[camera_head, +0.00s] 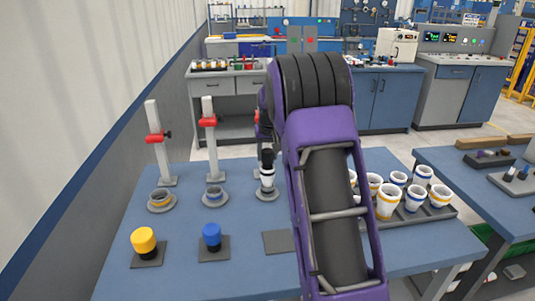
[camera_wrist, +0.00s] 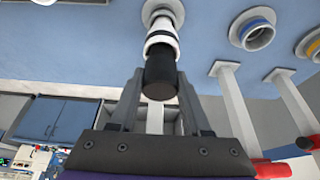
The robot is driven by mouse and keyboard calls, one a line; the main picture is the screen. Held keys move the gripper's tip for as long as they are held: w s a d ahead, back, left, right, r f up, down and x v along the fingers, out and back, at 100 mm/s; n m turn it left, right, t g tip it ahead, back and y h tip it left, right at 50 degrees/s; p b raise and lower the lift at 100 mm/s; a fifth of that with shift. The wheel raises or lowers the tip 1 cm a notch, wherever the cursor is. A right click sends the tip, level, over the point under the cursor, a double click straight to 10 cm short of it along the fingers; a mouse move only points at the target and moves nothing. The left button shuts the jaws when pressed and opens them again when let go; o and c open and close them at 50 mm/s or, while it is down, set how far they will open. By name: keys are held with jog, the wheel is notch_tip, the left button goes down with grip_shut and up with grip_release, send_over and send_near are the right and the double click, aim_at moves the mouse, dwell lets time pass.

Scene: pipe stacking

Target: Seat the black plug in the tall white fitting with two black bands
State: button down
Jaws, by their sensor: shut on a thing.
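The black plug (camera_head: 267,159) stands at the mouth of the tall white fitting with black bands (camera_head: 267,179), on a round grey base. In the wrist view the plug (camera_wrist: 160,76) is between the fingers of my gripper (camera_wrist: 160,84), which is shut on it. The white fitting (camera_wrist: 161,46) lies directly beyond the plug, in line with it. The plug meets the fitting's rim; how deep it sits cannot be told. In the head view my arm hides most of the gripper.
Holders with a yellow-ringed collar (camera_head: 160,198) and a blue-ringed collar (camera_head: 214,196) stand to the left. A yellow plug (camera_head: 143,240) and a blue plug (camera_head: 211,236) sit in front. Posts with red clamps (camera_head: 209,122) rise behind. A tray of several white fittings (camera_head: 437,212) is at the right.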

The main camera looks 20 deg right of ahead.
jog(key=shift+f+b, duration=0.4)
jog(key=shift+f, duration=0.35)
jog(key=shift+c, duration=1.4)
grip_release()
jog(key=p+v, duration=0.1)
jog(key=v, duration=1.6)
jog(key=shift+r+p, duration=0.2)
jog(key=shift+p, duration=0.2)
jog(key=shift+s, duration=0.1)
